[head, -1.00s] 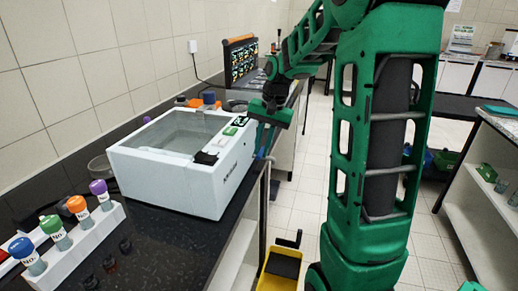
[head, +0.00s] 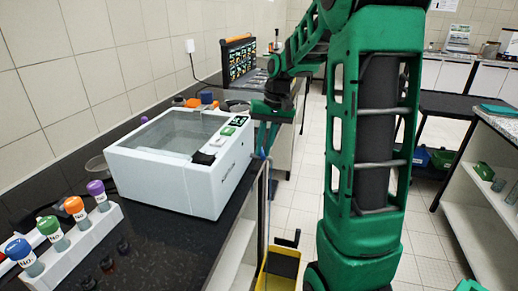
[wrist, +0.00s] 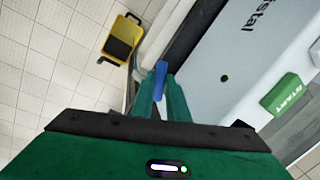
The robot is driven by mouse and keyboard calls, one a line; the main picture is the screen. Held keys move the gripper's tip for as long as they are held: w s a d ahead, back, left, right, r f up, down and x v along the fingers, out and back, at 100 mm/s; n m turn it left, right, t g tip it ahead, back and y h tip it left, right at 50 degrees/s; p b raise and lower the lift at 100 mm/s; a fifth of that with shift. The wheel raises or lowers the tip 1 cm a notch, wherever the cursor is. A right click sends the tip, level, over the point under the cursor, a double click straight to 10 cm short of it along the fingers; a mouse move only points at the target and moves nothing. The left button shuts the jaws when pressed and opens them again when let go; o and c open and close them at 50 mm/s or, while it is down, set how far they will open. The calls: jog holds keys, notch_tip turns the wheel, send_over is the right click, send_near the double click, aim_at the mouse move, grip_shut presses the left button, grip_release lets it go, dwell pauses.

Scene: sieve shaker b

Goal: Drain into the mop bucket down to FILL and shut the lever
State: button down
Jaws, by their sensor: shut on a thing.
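The white water bath (head: 215,185) stands on the dark bench, with water faintly visible under its clear lid. My gripper (head: 264,138) is at its right side wall. In the wrist view my green fingers (wrist: 162,92) are shut on the blue lever (wrist: 160,76), beside the bath's wall. The yellow mop bucket (head: 277,283) is on the floor below the bench edge, partly cut off by the frame; it shows whole in the wrist view (wrist: 108,46). A thin pale line runs down from the lever area towards the bucket, perhaps water. I cannot make out a FILL mark.
A white rack (head: 75,250) with coloured-cap bottles stands at the front left of the bench. A screen (head: 239,60) stands behind the bath. The green START button (wrist: 287,95) is on the bath's top edge. Tiled floor (head: 308,190) is open right of the bench.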

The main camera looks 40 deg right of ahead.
jog(key=shift+d+n, duration=0.1)
jog(key=shift+n, duration=0.4)
jog(key=c, duration=1.7)
grip_release()
jog(key=r, duration=0.3)
jog(key=d+r, duration=0.1)
jog(key=r, duration=0.3)
jog(key=d+r, duration=0.1)
jog(key=r, duration=0.2)
jog(key=shift+s+r, duration=0.3)
jog(key=shift+s, duration=0.05)
